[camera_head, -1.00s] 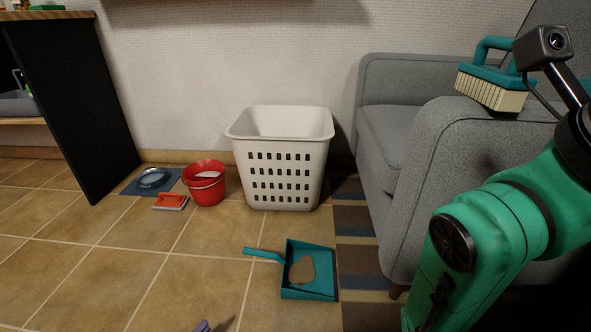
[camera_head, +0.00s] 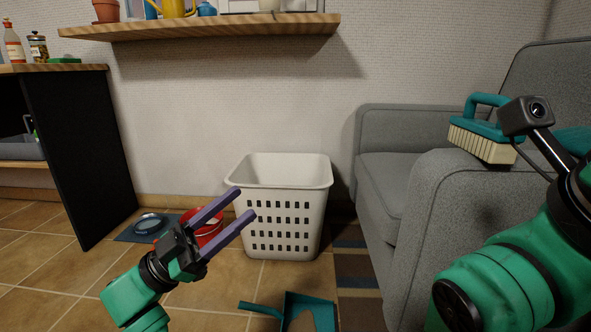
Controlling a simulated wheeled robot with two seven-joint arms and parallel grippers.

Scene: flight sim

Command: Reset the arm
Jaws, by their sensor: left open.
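My left gripper (camera_head: 246,206) is in view at lower left centre, with its two purple fingers apart and nothing between them. Its fingertips show in front of the white laundry basket (camera_head: 284,172); I cannot tell the distance between them. My right arm (camera_head: 510,285) comes in at the right in front of the grey sofa, and its fingers are not visible. A teal brush (camera_head: 483,140) with cream bristles lies on the sofa arm, next to my right arm's camera; the view does not settle whether it is held.
The grey sofa (camera_head: 385,195) stands at the right. A teal dustpan (camera_head: 310,315) lies on the floor, cut by the bottom edge. A red bucket (camera_head: 212,234) is partly behind my left gripper. A wooden shelf (camera_head: 215,27) hangs above, and a dark-sided counter (camera_head: 85,160) stands left.

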